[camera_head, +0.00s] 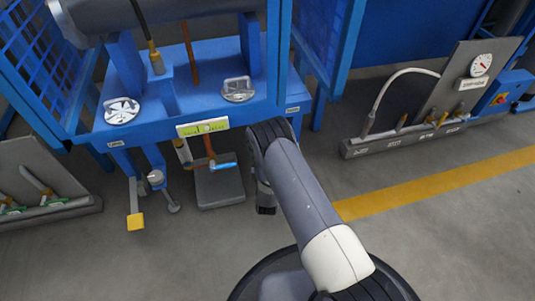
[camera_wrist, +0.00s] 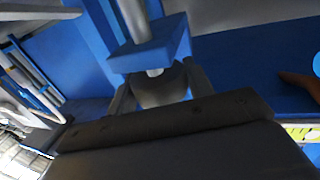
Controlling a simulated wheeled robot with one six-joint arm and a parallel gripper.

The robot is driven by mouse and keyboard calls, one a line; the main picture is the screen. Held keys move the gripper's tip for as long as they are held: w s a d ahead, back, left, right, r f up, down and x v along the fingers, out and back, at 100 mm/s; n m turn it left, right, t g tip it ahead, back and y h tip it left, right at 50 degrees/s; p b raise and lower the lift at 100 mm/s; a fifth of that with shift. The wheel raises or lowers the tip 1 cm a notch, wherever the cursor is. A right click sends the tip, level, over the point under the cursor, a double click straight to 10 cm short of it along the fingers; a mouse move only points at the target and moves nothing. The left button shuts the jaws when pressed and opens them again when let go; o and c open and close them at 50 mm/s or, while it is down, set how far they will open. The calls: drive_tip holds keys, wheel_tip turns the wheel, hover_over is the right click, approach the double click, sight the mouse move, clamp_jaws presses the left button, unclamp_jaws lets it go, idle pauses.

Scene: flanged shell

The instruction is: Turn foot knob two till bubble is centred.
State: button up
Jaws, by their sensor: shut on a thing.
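In the wrist view a grey foot knob (camera_wrist: 160,90) sits under a blue block with a metal rod passing through it. My gripper (camera_wrist: 160,86) has one finger on each side of the knob and is shut on it. No number on the knob is readable. In the head view my arm hides the knob and the fingertips; only a dark part of my wrist shows below the blue frame. The level (camera_head: 203,127), a pale plate with a yellow-green vial, is on the frame's front edge; its bubble is too small to place surely. A strip of it shows in the wrist view (camera_wrist: 300,133).
A gauge panel (camera_head: 480,65) stands right. Floor around the yellow stripe (camera_head: 440,182) is clear.

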drive_tip(key=shift+m+h, duration=1.4)
drive_tip(key=shift+h, duration=0.8)
drive_tip(key=shift+g, duration=0.3)
drive_tip(key=o, duration=1)
drive_tip(key=p+v, duration=0.3)
drive_tip(key=v, duration=0.8)
drive_tip(key=shift+p, duration=0.35)
drive_tip(key=shift+w, duration=0.15)
drive_tip(key=b+x, duration=0.4)
drive_tip(key=x, duration=0.6)
drive_tip(key=shift+w+d+f, duration=0.1)
drive_tip(key=shift+w, duration=0.15)
drive_tip(key=shift+w+y, duration=0.1)
drive_tip(key=shift+y, duration=0.2)
